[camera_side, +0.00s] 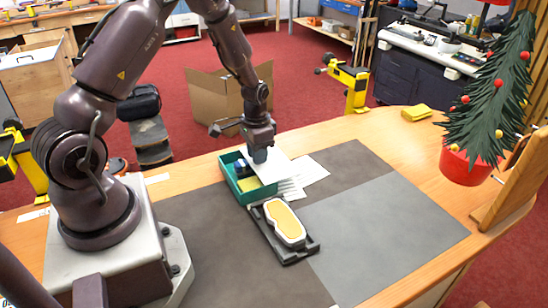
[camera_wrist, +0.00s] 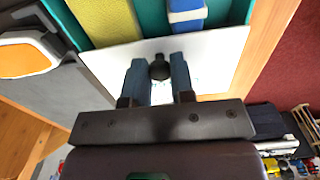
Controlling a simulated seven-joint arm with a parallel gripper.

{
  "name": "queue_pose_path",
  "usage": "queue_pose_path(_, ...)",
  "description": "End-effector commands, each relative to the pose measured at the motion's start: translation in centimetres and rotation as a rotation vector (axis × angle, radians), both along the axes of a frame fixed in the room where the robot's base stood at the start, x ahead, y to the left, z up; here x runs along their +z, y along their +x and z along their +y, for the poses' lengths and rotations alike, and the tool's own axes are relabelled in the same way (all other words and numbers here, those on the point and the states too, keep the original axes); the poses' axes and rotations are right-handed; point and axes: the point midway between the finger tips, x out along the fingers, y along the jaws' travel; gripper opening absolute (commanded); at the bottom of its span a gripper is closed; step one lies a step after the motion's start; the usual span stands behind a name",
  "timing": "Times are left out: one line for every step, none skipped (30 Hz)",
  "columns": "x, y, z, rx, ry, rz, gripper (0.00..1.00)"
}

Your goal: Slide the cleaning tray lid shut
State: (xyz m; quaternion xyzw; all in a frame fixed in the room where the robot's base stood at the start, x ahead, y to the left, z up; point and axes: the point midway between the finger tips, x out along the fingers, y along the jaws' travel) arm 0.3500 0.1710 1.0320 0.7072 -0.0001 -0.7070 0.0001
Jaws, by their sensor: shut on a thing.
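The teal cleaning tray (camera_side: 262,193) stands on the bench mat and also shows at the top of the wrist view (camera_wrist: 86,41). Its white lid (camera_side: 276,166) covers the right part in the side view; the left part is open. In the wrist view the white lid (camera_wrist: 215,52) carries a black knob (camera_wrist: 159,68). My gripper (camera_side: 260,155) is at the lid, its two bluish fingers (camera_wrist: 159,80) shut on the knob. A yellow item (camera_wrist: 106,20) and a blue item with a white band (camera_wrist: 187,14) lie in the uncovered part.
White papers (camera_side: 308,171) lie beside the tray on the right. A dark holder (camera_side: 289,257) with a white-and-orange object (camera_side: 285,221) sits in front of it. The grey mat (camera_side: 385,225) to the right is clear. A small Christmas tree (camera_side: 493,95) stands at the far right.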

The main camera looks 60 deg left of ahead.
Motion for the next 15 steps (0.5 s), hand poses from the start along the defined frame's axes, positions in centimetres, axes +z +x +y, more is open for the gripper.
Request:
queue_pose_path(0.0, -0.4, 0.1, 0.001, 0.001, 0.001, 0.12)
queue_pose_path(0.0, -0.5, 0.1, 0.001, 0.001, 0.001, 0.12)
queue_pose_path(0.0, -0.7, 0.1, 0.000, 0.001, 0.001, 0.12)
queue_pose_path(0.0, -0.8, 0.1, 0.000, 0.001, 0.001, 0.12)
queue_pose_path(0.0, -1.0, 0.1, 0.000, 0.001, 0.001, 0.12)
queue_pose_path(0.0, -1.2, 0.1, 0.001, 0.001, 0.001, 0.12)
queue_pose_path(0.0, -1.4, 0.1, 0.001, 0.001, 0.001, 0.12)
queue_pose_path(0.0, -1.5, 0.1, 0.001, 0.002, 0.000, 0.12)
queue_pose_path(0.0, -1.7, 0.1, 0.002, 0.002, 0.001, 0.12)
queue_pose_path(0.0, -1.9, 0.1, 0.002, 0.001, 0.001, 0.12)
queue_pose_path(0.0, -2.0, 0.1, 0.002, 0.001, 0.002, 0.12)
queue_pose_path(0.0, -2.2, 0.1, 0.002, 0.001, 0.002, 0.12)
queue_pose_path(0.0, -2.4, 0.1, 0.002, 0.001, 0.001, 0.12)
queue_pose_path(0.0, -2.5, 0.1, 0.002, 0.002, 0.001, 0.12)
queue_pose_path(0.0, -2.7, 0.1, 0.002, 0.002, 0.000, 0.12)
